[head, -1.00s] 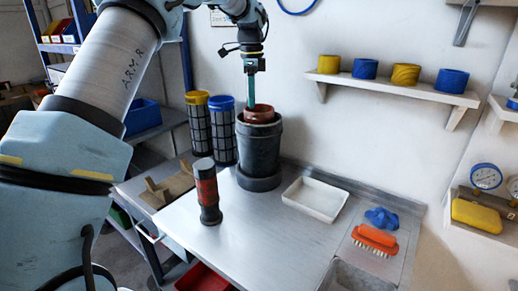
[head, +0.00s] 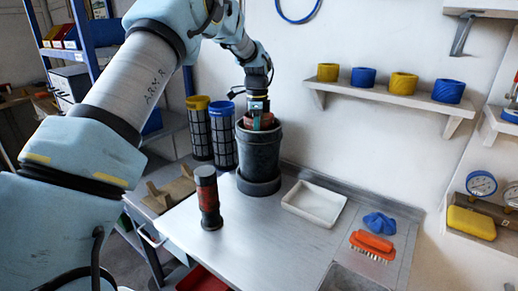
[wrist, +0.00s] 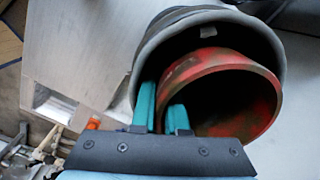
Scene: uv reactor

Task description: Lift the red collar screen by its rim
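The red collar screen (wrist: 235,72) is a worn red ring seated inside the mouth of a dark pot (wrist: 140,60). In the head view only a little of the collar (head: 268,121) shows above the dark pot (head: 258,153). My gripper (wrist: 162,108) is down at the pot's mouth, on the left side of the collar in the wrist view. One teal finger is between the pot wall and the collar. The other overlaps the collar's inner side, with a narrow gap between the fingers at the rim. Whether they press on the rim cannot be seen.
Yellow-topped (head: 200,130) and blue-topped (head: 222,135) mesh cylinders stand left of the pot. A dark red-banded cylinder (head: 208,200) stands in front. A white tray (head: 314,203), blue cloth (head: 379,223) and orange brush (head: 371,245) lie right. A shelf (head: 390,97) is on the wall.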

